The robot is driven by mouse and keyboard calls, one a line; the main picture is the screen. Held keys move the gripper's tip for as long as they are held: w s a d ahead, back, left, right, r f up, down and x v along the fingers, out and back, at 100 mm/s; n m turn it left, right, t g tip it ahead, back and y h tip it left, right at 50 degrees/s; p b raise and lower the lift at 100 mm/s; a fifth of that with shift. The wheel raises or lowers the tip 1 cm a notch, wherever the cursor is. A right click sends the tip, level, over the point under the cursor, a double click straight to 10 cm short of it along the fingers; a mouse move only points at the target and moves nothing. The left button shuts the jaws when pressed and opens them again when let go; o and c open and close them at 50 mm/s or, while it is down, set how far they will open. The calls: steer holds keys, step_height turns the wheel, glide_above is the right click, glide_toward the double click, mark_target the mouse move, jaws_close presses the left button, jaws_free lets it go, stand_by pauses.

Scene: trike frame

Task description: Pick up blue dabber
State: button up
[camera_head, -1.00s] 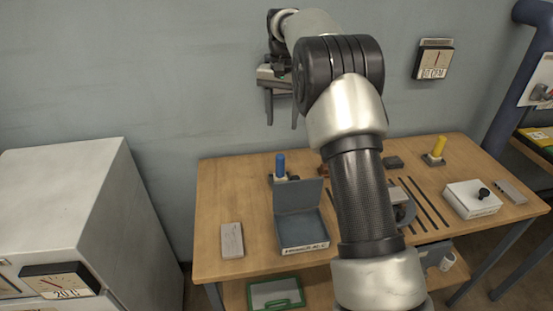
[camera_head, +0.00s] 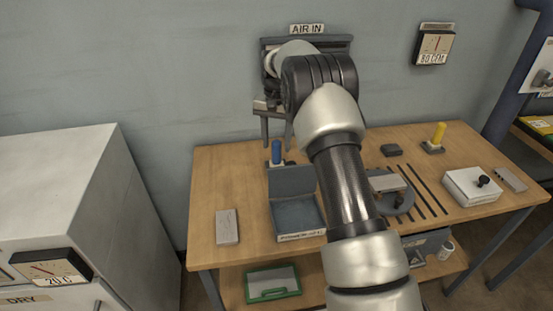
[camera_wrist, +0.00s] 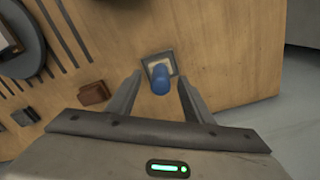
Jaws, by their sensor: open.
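The blue dabber (camera_head: 277,152) stands upright at the back of the table, behind the open grey box. In the wrist view the blue dabber (camera_wrist: 160,84) rises from a small square holder (camera_wrist: 157,65) with a pale inside. My gripper (camera_head: 276,130) is at the back of the table, with its fingers pointing down near the dabber's top. In the wrist view my gripper (camera_wrist: 158,92) is open, with one finger on each side of the dabber. A gap shows between each finger and the dabber, and nothing is held.
The grey open-lidded box (camera_head: 296,217) stands in front of the dabber. A yellow dabber (camera_head: 438,134) stands at the back right. A white box with a black knob (camera_head: 472,187) is at the right. A grey block (camera_head: 227,227) lies at the left. The wall is close behind.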

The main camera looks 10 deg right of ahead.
mark_target(276, 152)
steer(key=f, duration=0.5)
steer(key=shift+w+f+b, duration=0.1)
steer(key=shift+w+b, duration=0.2)
steer(key=shift+b, duration=0.05)
steer(key=shift+c, duration=0.5)
steer(key=c, duration=1)
